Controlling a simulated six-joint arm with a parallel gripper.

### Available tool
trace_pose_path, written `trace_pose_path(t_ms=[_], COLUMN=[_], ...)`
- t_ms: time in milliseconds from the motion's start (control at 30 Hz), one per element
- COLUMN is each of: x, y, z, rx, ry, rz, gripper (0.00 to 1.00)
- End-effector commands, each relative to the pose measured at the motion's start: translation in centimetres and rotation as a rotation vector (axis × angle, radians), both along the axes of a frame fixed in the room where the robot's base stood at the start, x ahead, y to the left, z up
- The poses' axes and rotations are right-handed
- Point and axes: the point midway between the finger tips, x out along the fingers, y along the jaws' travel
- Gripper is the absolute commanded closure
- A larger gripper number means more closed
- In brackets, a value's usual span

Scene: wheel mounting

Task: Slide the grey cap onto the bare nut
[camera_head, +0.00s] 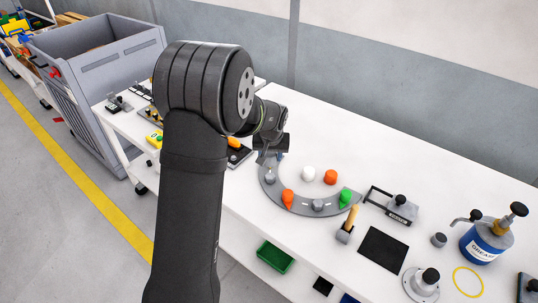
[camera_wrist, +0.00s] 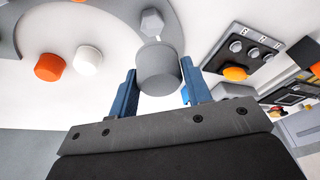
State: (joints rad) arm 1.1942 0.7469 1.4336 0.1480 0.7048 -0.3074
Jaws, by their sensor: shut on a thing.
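In the wrist view the grey cap (camera_wrist: 158,72) is between the two blue fingers of my gripper (camera_wrist: 159,70), which is shut on it. Just beyond the cap is a bare grey hex nut (camera_wrist: 152,22) on the end of the grey curved plate (camera_wrist: 172,25). In the head view my gripper (camera_head: 270,154) is above that end of the plate, close to the nut (camera_head: 270,178). The held cap is mostly hidden there by my wrist.
An orange cap (camera_head: 287,198) and a green cap (camera_head: 345,197) sit on the plate, with another grey piece (camera_head: 318,205) between them. A loose white cap (camera_head: 308,173) and orange cap (camera_head: 330,177) stand inside the curve. A control panel (camera_wrist: 245,55) is right of my fingers.

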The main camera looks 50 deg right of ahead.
Motion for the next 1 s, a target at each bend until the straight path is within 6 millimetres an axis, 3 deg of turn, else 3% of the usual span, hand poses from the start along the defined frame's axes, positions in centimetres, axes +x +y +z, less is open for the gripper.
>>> trace_pose_path(t_ms=[600,1000], x=[0.0,0.0], y=[0.0,0.0], z=[-5.1,-5.8], rx=[0.001,-0.001], ry=[0.000,0.000], rz=[0.001,0.001], gripper=[0.92,0.92])
